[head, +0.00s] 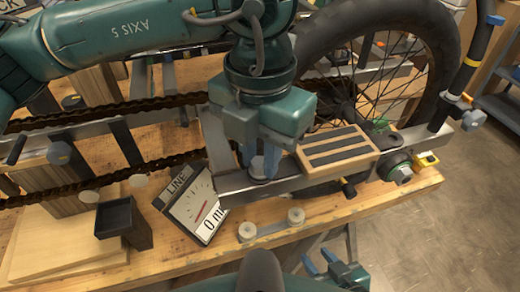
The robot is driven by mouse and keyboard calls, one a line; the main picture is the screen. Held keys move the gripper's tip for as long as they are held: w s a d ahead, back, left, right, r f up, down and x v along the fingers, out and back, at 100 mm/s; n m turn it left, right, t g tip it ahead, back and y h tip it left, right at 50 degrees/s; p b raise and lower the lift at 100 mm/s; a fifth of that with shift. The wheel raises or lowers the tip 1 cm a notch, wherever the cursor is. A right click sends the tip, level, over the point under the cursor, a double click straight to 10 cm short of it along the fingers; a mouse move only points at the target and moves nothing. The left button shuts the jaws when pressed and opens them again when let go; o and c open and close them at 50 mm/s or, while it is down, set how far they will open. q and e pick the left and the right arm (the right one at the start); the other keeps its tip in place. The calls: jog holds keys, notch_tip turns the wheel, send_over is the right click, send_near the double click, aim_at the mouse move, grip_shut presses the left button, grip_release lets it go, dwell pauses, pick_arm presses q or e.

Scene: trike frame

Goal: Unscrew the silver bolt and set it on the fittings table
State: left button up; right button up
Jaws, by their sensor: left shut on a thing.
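My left gripper (258,160) points down at the trike frame's metal bar (290,184). Its blue fingers are shut on a small silver piece (259,167), which looks like the silver bolt. The piece is at the bar, and its lower part is hard to make out. I cannot tell whether it is still threaded in. My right gripper (319,261) is low in the view, in front of the workbench; its two blue fingertips are apart and nothing shows between them. I cannot tell which surface is the fittings table.
A wheel (445,60) and chains stand behind.

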pick_arm(q)
jog(key=n, duration=0.5)
jog(key=shift+n, duration=0.3)
jog(key=n, duration=0.6)
jog(key=o, duration=0.5)
jog(key=m, duration=1.1)
jog(key=shift+m, duration=0.3)
